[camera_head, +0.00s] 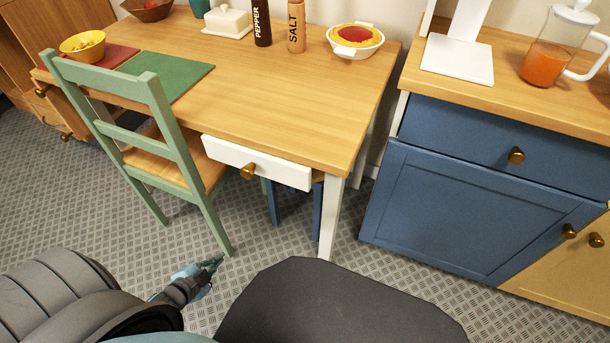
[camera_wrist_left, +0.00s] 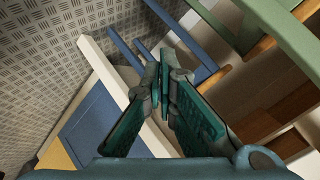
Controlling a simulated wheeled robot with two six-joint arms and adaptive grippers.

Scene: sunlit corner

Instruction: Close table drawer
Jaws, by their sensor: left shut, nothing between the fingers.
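The table drawer (camera_head: 234,157) has a white front with a brass knob (camera_head: 248,171). It sits under the front edge of the wooden table (camera_head: 270,85), between the green chair and the white front leg. Its inside does not show, and I cannot tell how far out it stands. My left gripper (camera_head: 214,263) is low in the head view, above the floor and apart from the drawer. In the left wrist view its teal fingers (camera_wrist_left: 164,62) are shut and empty. The drawer front cannot be made out there. My right gripper is not in view.
The green chair (camera_head: 160,115) stands left of the drawer, close to my left gripper. A white table leg (camera_head: 331,217) stands to the right. A blue cabinet (camera_head: 470,215) is farther right. Patterned floor (camera_head: 275,240) lies open before the table.

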